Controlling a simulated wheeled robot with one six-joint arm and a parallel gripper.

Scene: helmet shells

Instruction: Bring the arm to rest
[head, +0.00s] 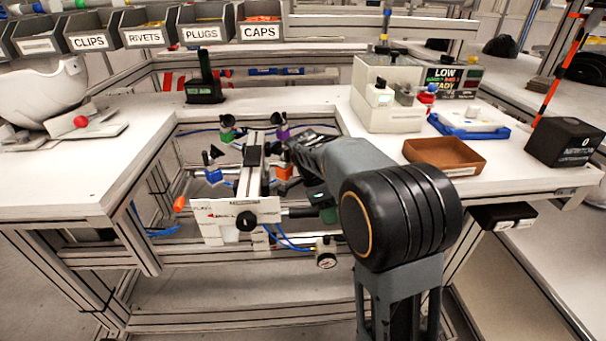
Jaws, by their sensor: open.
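My arm (345,160) reaches forward from the lower right. Its thick dark elbow joint (400,215) is large in the foreground, and its grey forearm slants up and left over the fixture. My gripper (297,211) shows only in part, small and dark below the forearm, by the right side of the fixture. It is open, and I see nothing held in it. The forearm hides much of the wrist.
A clamping fixture (238,212) with coloured clamps stands in the bench gap. A white helmet shell (45,92) lies at the left. Labelled bins (204,34) line the back.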

